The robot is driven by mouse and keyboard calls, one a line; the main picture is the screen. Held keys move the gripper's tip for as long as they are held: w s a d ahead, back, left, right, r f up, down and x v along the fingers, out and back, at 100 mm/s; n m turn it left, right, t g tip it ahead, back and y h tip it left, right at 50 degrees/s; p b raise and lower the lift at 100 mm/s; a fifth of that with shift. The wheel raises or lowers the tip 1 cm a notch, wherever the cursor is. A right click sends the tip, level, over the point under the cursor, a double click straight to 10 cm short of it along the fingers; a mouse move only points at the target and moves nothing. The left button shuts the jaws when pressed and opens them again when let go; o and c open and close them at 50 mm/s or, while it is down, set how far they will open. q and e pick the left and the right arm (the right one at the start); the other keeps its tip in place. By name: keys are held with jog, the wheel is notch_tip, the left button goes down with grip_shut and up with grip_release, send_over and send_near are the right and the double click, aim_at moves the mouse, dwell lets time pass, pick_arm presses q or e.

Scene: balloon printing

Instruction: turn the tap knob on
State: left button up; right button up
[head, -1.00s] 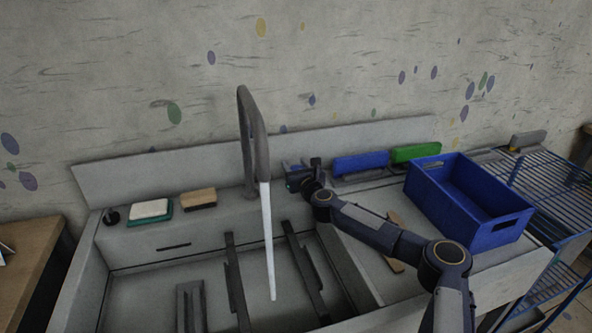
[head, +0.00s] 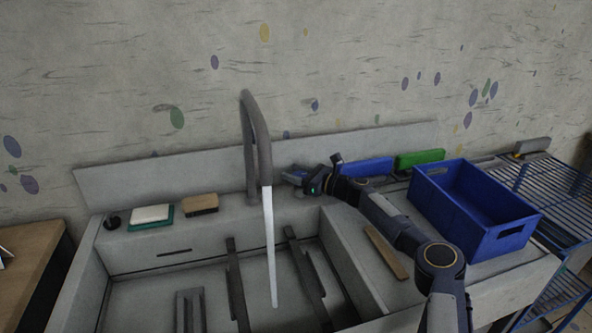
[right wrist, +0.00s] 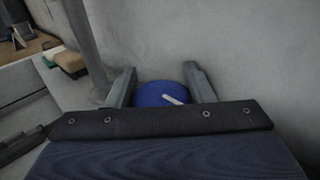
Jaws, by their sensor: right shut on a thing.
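The tap (head: 262,150) is a tall grey curved spout at the back of the sink. A white stream (head: 270,245) runs from its mouth down into the basin. My right gripper (head: 299,176) is beside the foot of the tap, on its right. In the right wrist view, the blue round knob (right wrist: 160,94) with a white mark sits between the two grey fingers (right wrist: 162,88), and the gripper is shut on it. The white mark slants down to the right. In the head view the gripper mostly hides the knob. My left gripper is not in view.
Two sponge-like blocks (head: 151,214) (head: 201,204) lie on the back left ledge. A wire rack is at far right.

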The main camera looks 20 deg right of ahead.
jog(key=shift+n+g+y, duration=0.3)
jog(key=shift+g, duration=0.1)
jog(key=o, duration=1)
jog(key=shift+c, duration=0.2)
